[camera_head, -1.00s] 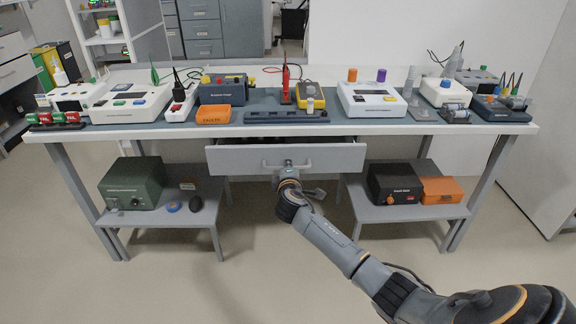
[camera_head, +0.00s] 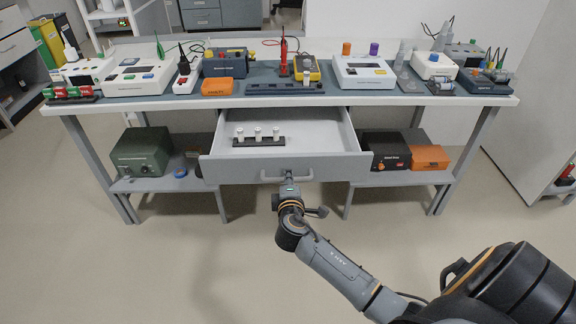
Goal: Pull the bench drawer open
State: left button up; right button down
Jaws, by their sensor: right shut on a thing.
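The bench drawer (camera_head: 226,172) stands well out from under the bench top, and its inside shows. A dark rack with several white pieces (camera_head: 258,136) sits inside it at the left. My right gripper (camera_head: 288,179) is at the middle of the drawer front, shut on the drawer handle (camera_head: 270,180). My right arm comes in from the lower right. My left gripper does not show.
The bench top (camera_head: 130,104) carries several instruments along its length. Lower shelves hold a green box (camera_head: 141,152) at left and black (camera_head: 386,150) and orange boxes (camera_head: 429,158) at right. The floor in front is clear.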

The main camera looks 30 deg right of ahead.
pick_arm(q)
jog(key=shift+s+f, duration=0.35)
pick_arm(e)
jog(key=shift+s+a, duration=0.25)
jog(key=shift+s, duration=0.15)
jog(key=c, duration=1.7)
grip_release()
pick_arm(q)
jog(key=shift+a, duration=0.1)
pick_arm(e)
jog(key=v, duration=1.2)
